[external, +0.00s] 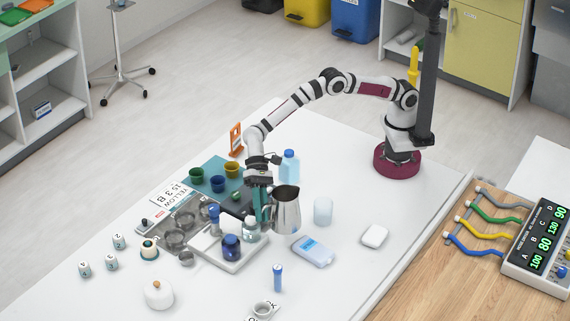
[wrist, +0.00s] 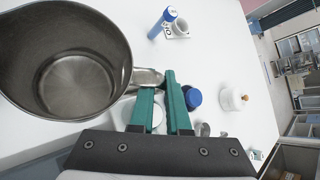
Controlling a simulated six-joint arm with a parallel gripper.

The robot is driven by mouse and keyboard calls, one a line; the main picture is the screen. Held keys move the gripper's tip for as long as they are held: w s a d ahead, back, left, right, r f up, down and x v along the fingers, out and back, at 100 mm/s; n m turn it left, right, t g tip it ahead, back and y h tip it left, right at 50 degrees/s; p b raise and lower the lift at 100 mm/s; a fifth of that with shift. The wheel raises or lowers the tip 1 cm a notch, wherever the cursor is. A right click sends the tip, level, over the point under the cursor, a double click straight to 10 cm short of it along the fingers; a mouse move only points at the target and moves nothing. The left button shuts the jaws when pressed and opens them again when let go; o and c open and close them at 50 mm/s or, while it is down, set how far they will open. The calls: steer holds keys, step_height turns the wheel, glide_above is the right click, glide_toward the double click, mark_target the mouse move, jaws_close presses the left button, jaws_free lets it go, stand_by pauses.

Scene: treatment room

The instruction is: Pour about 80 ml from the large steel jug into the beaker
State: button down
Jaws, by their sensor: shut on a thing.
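The large steel jug (external: 286,212) is upright, right beside my gripper; whether it touches the table is hard to tell. In the wrist view the jug (wrist: 70,75) fills the upper left, its open mouth towards the camera. Any clear liquid inside cannot be made out. My gripper (external: 261,207) has teal fingers, shut on the jug's handle (wrist: 148,77). A small clear glass vessel (external: 250,232), possibly the beaker, stands just below my gripper by the white tray. A translucent cup (external: 323,211) stands right of the jug; I cannot tell which is the beaker.
A dark blue jar (external: 231,247) stands on the white tray (external: 244,266). A blue-capped bottle (external: 289,167) is behind the jug. A pale blue packet (external: 314,251) and a white soap-like block (external: 374,236) lie to the right. Several bowls and cups crowd the left. The front right table is mostly clear.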

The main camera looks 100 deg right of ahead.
mark_target(290, 187)
steer(key=shift+r, duration=0.1)
